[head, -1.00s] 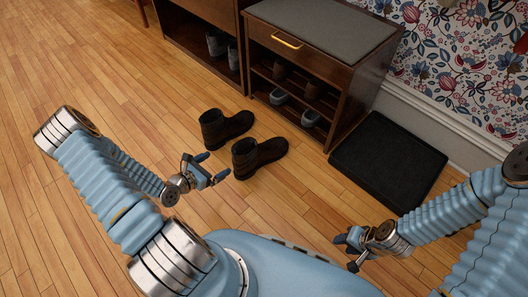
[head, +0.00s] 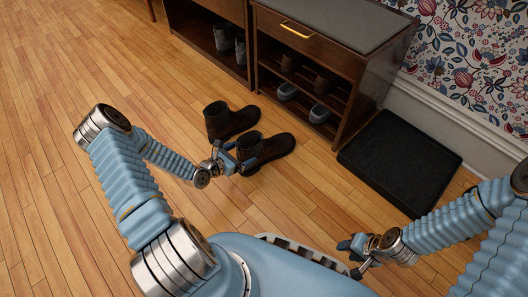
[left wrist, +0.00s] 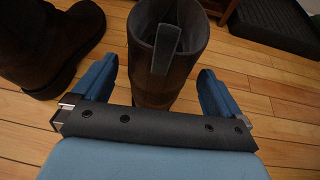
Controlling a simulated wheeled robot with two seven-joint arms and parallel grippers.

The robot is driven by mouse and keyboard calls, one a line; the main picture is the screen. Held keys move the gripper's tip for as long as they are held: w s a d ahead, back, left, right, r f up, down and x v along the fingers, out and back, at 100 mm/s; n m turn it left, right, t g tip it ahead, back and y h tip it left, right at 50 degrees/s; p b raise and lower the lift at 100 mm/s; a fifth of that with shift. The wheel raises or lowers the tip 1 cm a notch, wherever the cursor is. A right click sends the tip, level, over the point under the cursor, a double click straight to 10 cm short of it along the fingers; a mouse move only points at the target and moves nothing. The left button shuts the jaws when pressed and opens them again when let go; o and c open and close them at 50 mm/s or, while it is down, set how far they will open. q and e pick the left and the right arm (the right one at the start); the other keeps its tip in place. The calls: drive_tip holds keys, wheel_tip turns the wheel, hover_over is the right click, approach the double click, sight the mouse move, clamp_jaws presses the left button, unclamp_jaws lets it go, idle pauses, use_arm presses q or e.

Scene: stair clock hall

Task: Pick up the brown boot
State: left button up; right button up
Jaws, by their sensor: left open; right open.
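Two dark brown boots stand on the wooden floor in front of the shoe cabinet. The nearer brown boot (head: 268,148) has its toe pointing right, and the farther brown boot (head: 229,120) stands just behind it. My left gripper (head: 231,151) is open at the shaft end of the nearer boot. In the left wrist view the nearer boot's shaft (left wrist: 163,80), with its pull tab, stands between the two open fingers, with gaps visible at both sides. The other boot (left wrist: 48,40) is at upper left there. My right gripper (head: 352,257) is open and empty over the floor at lower right.
The shoe cabinet (head: 350,75) with shoes on its shelves stands behind the boots. A black tray (head: 399,164) lies on the floor to the right, by the wall. The floor to the left is clear.

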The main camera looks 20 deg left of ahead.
sight(250, 145)
use_arm(q)
drive_tip(key=x, duration=0.3)
drive_tip(key=shift+w+f+b, duration=0.15)
drive_tip(key=shift+w+b, duration=0.1)
drive_tip(key=shift+b, duration=0.1)
drive_tip(key=shift+c, duration=0.5)
drive_tip(key=c, duration=1.6)
clamp_jaws()
